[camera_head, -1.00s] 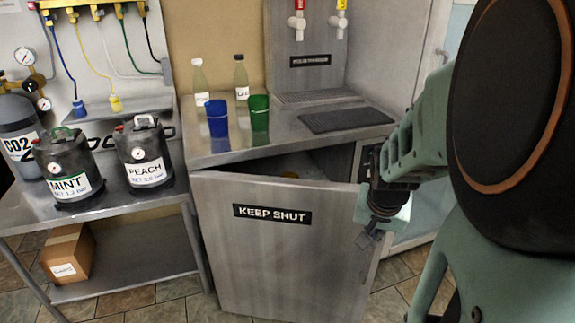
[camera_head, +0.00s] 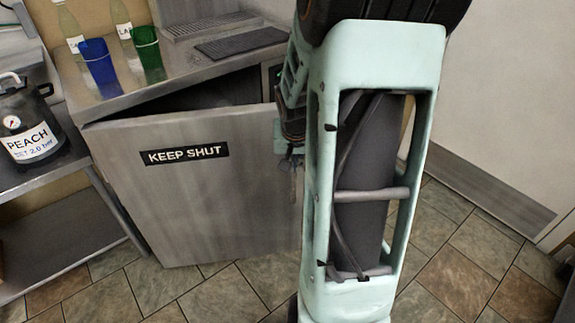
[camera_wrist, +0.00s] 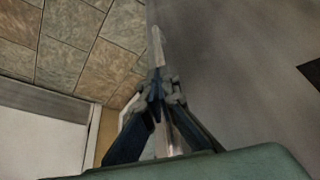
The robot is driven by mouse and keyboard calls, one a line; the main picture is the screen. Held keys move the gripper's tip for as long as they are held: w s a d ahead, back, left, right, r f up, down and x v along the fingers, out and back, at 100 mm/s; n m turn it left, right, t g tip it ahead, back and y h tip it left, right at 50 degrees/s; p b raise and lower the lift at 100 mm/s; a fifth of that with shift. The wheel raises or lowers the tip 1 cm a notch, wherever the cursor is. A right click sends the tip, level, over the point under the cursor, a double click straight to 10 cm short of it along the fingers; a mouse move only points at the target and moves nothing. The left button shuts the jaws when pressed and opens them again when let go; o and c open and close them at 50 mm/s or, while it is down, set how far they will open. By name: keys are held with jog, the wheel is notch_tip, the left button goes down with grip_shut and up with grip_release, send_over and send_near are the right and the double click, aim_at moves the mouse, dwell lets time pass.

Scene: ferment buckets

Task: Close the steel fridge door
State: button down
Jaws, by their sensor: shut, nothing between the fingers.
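The steel fridge door (camera_head: 200,205), with a black "KEEP SHUT" label (camera_head: 185,153), stands ajar below the counter. A dark gap shows above its top edge, wider toward the right, free side. My gripper (camera_head: 294,188) is at the door's right edge, partly hidden behind my arm. In the wrist view the shut fingers (camera_wrist: 156,75) lie along the door's edge, with the door's grey face (camera_wrist: 235,75) to their right. Nothing is held. I cannot tell whether the fingers touch the door.
A blue cup (camera_head: 99,65) and a green cup (camera_head: 147,53) stand on the counter (camera_head: 190,70) beside two bottles. A black mat (camera_head: 242,42) lies there too. A PEACH keg (camera_head: 32,125) is on the left table. Tiled floor (camera_head: 450,255) is free at the right.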

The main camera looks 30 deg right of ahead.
jog(key=shift+w+d, duration=0.25)
jog(key=shift+w, duration=0.1)
